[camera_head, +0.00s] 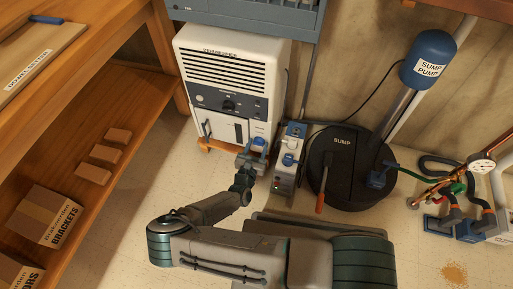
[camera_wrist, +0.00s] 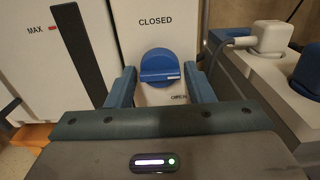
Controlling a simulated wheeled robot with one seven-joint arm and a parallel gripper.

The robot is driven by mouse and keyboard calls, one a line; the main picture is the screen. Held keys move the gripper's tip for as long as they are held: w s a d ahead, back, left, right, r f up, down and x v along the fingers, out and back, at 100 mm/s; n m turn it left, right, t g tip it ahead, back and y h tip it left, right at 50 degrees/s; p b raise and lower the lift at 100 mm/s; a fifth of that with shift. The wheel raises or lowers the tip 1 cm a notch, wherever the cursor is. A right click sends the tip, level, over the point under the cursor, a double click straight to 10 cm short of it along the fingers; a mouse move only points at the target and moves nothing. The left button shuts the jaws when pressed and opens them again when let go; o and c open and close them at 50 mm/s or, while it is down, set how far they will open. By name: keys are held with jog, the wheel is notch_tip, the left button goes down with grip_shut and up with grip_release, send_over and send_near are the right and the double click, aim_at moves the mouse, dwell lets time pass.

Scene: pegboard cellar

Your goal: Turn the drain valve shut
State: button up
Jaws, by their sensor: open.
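The drain valve is a round blue knob (camera_wrist: 161,68) with a raised grip bar lying roughly level. It sits on a white panel (camera_wrist: 143,40) marked CLOSED above it; a second word at its lower right is partly hidden. In the head view the blue knob (camera_head: 259,142) is low on the front of the white dehumidifier (camera_head: 229,75). My gripper (camera_wrist: 160,75) is open, with one blue finger at each side of the knob and gaps showing. In the head view my gripper (camera_head: 249,158) is right in front of the knob; contact cannot be told.
A grey box with plugs (camera_head: 284,178) stands close to the right of the valve. Farther right are the black sump cover (camera_head: 327,185), the blue sump pump (camera_head: 428,58) and copper pipes with a gauge (camera_head: 482,163). A wooden shelf (camera_head: 125,115) with boxes fills the left.

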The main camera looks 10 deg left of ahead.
jog(key=c, duration=0.7)
jog(key=n+p, duration=0.4)
jog(key=n, duration=1.4)
jog(key=shift+d, duration=0.15)
dwell(0.5)
jog(key=o, duration=0.7)
jog(key=shift+r, duration=0.1)
